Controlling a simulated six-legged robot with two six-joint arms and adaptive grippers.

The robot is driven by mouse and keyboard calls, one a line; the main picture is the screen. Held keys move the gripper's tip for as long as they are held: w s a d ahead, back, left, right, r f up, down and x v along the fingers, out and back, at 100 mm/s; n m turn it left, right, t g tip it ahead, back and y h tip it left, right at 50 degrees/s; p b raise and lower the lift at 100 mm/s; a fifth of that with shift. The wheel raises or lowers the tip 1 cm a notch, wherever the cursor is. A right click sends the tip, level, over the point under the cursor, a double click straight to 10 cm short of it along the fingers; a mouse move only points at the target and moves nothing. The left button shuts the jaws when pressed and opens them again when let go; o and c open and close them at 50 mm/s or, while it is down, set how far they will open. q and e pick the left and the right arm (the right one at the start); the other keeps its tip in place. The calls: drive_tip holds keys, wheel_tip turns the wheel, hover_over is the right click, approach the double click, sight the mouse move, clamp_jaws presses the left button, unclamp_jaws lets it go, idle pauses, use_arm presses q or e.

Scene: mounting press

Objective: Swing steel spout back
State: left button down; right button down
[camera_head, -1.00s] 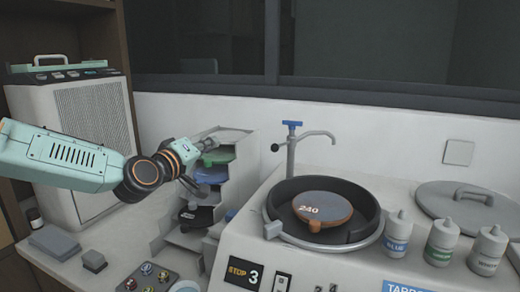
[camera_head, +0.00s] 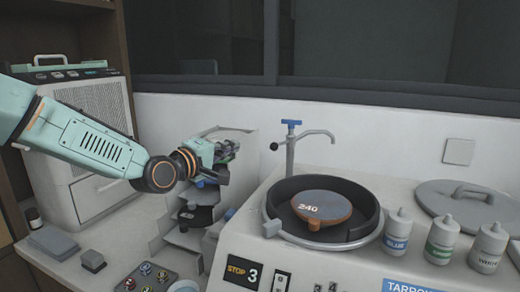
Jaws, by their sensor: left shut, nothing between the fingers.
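The steel spout (camera_head: 318,134) stands on a thin post behind the round basin, with a blue handle (camera_head: 291,123) on top. Its curved arm points to the right, over the back wall side of the basin. My left gripper (camera_head: 228,151) is shut and empty in front of the stacked-shelf rack, to the left of the spout and apart from it. My right gripper is not in view.
The black basin (camera_head: 372,219) holds an orange-edged disc marked 240 (camera_head: 321,206). Labelled bottles (camera_head: 441,241) and a grey lid (camera_head: 478,201) stand to the right. The shelf rack (camera_head: 240,140) is close behind my left gripper.

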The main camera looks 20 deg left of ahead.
sight(271, 146)
use_arm(q)
drive_tip(key=w+d+f, duration=0.1)
drive_tip(key=w+d, duration=0.4)
drive_tip(key=w, duration=0.1)
drive_tip(key=shift+w, duration=0.35)
drive_tip(key=shift+w+f, duration=0.1)
drive_tip(key=shift+s+d, duration=0.2)
drive_tip(key=shift+d, duration=0.3)
drive_tip(key=shift+s+d, duration=0.2)
drive_tip(key=shift+d, duration=0.25)
drive_tip(key=shift+s, duration=0.1)
